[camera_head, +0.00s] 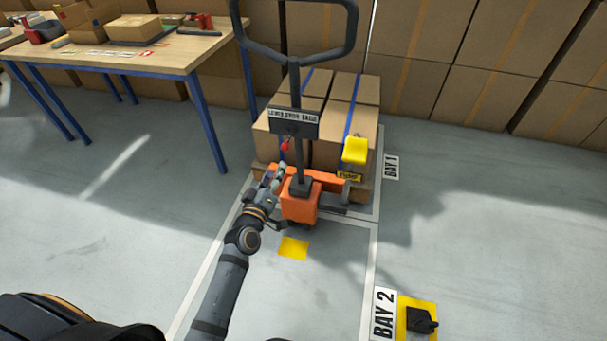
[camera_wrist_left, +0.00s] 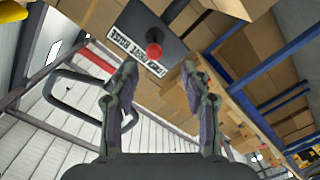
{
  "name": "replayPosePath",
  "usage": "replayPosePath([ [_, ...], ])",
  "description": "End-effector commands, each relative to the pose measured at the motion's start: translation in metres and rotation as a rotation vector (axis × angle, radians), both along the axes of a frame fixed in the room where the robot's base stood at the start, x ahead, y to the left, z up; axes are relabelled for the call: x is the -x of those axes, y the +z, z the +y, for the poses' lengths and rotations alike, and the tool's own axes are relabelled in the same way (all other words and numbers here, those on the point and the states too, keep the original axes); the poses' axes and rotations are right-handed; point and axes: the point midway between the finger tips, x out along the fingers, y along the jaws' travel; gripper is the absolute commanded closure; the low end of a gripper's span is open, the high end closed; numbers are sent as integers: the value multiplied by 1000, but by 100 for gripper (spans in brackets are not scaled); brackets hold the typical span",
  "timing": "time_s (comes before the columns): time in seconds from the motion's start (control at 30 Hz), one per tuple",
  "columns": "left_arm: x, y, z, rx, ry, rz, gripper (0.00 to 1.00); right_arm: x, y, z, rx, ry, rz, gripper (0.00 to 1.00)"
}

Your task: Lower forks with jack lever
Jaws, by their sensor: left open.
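The orange pallet jack (camera_head: 299,207) stands in front of a loaded pallet. Its dark column carries a looped handle (camera_head: 296,55) and a lettered plate (camera_head: 294,121). The jack lever shows as a red knob (camera_head: 285,146) just below the plate. My left gripper (camera_head: 274,175) is just below the red knob, beside the column. In the left wrist view, the open gripper (camera_wrist_left: 159,70) points up at the red knob (camera_wrist_left: 154,51), which shows between and beyond the fingertips. Nothing is between the fingers, and I cannot tell the exact gap to the knob. My right gripper is not in view.
Cartons (camera_head: 348,115) sit on the pallet behind the jack. A yellow-topped part (camera_head: 355,151) stands right of the column. A wooden table (camera_head: 105,51) is at the left. A dark object (camera_head: 421,320) lies on a yellow square by BAY 2.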

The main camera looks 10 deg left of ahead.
Motion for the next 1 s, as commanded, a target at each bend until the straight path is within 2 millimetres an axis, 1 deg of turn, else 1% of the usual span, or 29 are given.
replayPosePath([
  [0.03,-1,7,0,13,2,-22,53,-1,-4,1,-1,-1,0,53],
  [0.1,-1,14,0,19,3,-32,53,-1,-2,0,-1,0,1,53],
  [0.17,-2,15,0,19,3,-32,53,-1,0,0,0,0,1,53],
  [0.27,-11,16,0,18,3,-31,53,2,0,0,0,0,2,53],
  [0.37,-29,17,-1,17,2,-31,53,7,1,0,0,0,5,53],
  [0.5,-61,16,-2,16,3,-31,53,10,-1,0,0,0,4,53],
  [0.6,-80,15,-2,16,2,-30,53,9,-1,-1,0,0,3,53],
  [0.7,-94,13,-3,17,3,-29,53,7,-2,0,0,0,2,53],
  [0.83,-104,13,-3,16,3,-28,53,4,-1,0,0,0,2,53],
  [1.0,-106,14,-3,16,3,-28,53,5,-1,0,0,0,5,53],
])
